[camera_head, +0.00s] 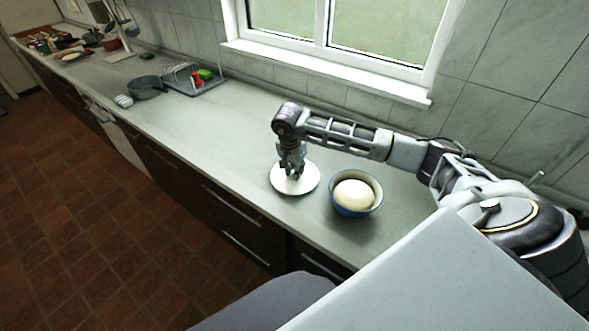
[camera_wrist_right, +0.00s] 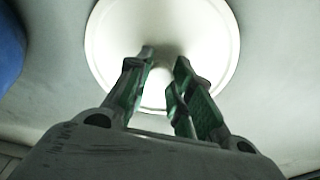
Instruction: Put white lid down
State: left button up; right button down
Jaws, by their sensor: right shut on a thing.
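The white lid (camera_head: 309,184) is a round disc at or just above the grey counter (camera_head: 238,150), left of a blue pot (camera_head: 354,208). I cannot tell whether the lid touches the counter. My right gripper (camera_head: 293,173) points down over the lid's middle and is shut on it. In the right wrist view the lid (camera_wrist_right: 215,45) lies beyond the two fingers (camera_wrist_right: 165,75), which hide its knob. The blue pot stands open with a pale round mass inside, and its edge shows in the right wrist view (camera_wrist_right: 10,50). My left gripper is not in view.
A grey tray with a rack (camera_head: 190,80) and a dark pan (camera_head: 147,87) stand farther along the counter. A window (camera_head: 350,35) is behind. The counter left of the lid is clear, and its front edge runs close to the lid.

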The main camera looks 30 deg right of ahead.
aim_at(292, 178)
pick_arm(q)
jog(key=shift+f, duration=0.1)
pick_arm(e)
jog(key=shift+f, duration=0.15)
jog(key=c, duration=1.3)
grip_release()
jog(key=shift+o, duration=0.2)
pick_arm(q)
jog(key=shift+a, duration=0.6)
pick_arm(e)
jog(key=shift+r, duration=0.35)
pick_arm(q)
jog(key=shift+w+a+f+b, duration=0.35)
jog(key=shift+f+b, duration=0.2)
jog(key=shift+b, duration=0.15)
pick_arm(e)
notch_tip(292, 178, up, 12)
jog(key=a, duration=0.1)
jog(key=shift+s+a+f, duration=0.25)
jog(key=shift+s+a, duration=0.05)
